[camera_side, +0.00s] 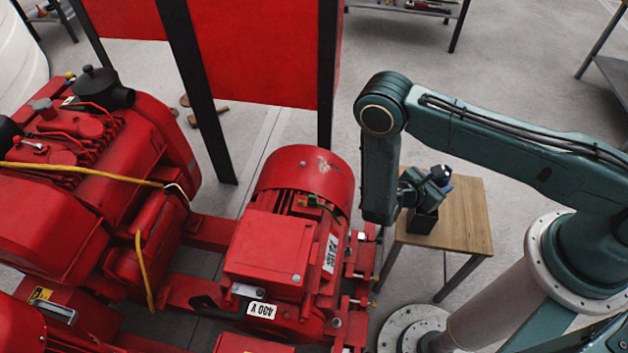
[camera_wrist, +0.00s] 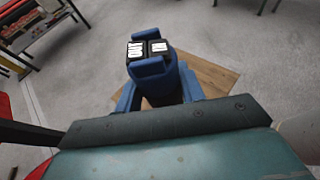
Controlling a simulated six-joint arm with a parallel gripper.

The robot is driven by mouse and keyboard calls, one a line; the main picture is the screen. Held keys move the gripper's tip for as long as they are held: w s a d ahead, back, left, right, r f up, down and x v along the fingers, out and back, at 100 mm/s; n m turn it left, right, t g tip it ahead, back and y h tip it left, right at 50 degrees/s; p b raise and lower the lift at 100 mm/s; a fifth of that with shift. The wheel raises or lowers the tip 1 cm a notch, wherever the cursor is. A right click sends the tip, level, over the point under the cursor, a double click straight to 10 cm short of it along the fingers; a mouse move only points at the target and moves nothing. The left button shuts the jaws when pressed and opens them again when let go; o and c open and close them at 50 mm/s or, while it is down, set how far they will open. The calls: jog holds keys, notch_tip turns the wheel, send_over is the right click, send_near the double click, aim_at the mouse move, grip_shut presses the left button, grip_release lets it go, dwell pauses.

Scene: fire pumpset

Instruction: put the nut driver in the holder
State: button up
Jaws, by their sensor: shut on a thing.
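The holder (camera_side: 422,222) is a small black box on a small wooden table, in the side view. My gripper (camera_side: 441,174) is just above it and a little to the right, close to its top; I cannot tell whether they touch. In the wrist view the blue jaws of my gripper (camera_wrist: 148,49) are close together, with dark, white-marked tips. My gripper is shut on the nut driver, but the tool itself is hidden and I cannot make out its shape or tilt. The holder is hidden behind the gripper in the wrist view.
The wooden table (camera_side: 468,215) has bare top to the right of the holder; it also shows in the wrist view (camera_wrist: 212,78). A large red pumpset with a motor (camera_side: 300,190) stands close on the left. A red panel (camera_side: 262,50) on black posts is behind.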

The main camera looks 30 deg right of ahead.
jog(key=shift+f, duration=1.4)
jog(key=o, duration=1.1)
jog(key=v, duration=1.2)
